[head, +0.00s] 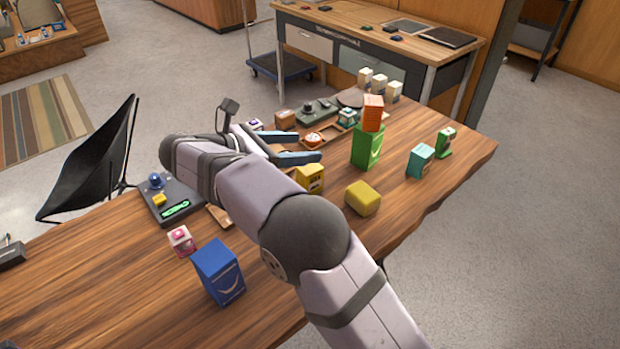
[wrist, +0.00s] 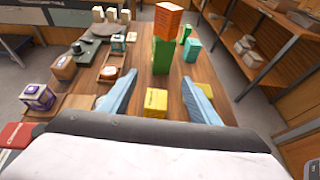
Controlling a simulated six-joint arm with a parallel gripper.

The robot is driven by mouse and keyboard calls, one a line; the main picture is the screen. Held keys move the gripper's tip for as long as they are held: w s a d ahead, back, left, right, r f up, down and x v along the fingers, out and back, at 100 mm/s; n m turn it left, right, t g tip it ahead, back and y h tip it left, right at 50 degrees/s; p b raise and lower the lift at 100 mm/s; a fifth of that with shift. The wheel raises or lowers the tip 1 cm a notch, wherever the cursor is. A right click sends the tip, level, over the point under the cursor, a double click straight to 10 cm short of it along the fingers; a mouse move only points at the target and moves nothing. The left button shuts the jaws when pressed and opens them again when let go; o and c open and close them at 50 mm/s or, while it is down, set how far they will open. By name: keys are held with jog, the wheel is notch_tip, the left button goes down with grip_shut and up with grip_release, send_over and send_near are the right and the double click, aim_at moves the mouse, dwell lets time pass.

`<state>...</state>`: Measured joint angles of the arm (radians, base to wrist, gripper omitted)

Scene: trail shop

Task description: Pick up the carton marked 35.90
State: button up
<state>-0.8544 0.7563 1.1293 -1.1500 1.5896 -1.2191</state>
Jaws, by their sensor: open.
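No marking of 35.90 is legible on any carton, so I cannot tell which one carries it. My gripper (head: 310,148) is open and empty above the wooden table; its blue fingers also show in the wrist view (wrist: 160,78). A yellow carton (wrist: 155,102) appears between the fingers in the wrist view; in the head view a yellow carton (head: 309,178) stands partly behind my arm. An orange carton (head: 373,113) sits on a tall green carton (head: 367,147). A teal carton (head: 420,160) and a blue carton (head: 218,272) stand apart.
A rounded yellow block (head: 362,198) lies right of my arm. A small green item (head: 446,142) stands near the right edge. A pink-and-white box (head: 181,240), a brown box (head: 285,119) and several cream cartons (head: 379,84) also stand on the table (head: 330,255).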

aim_at(301, 178)
notch_tip(301, 178, down, 9)
jog(key=shift+f, duration=0.2)
jog(key=shift+x, duration=3.7)
jog(key=shift+r, duration=0.2)
jog(key=c, duration=1.2)
jog(key=shift+r, duration=0.1)
notch_tip(301, 178, up, 10)
jog(key=shift+p, duration=0.4)
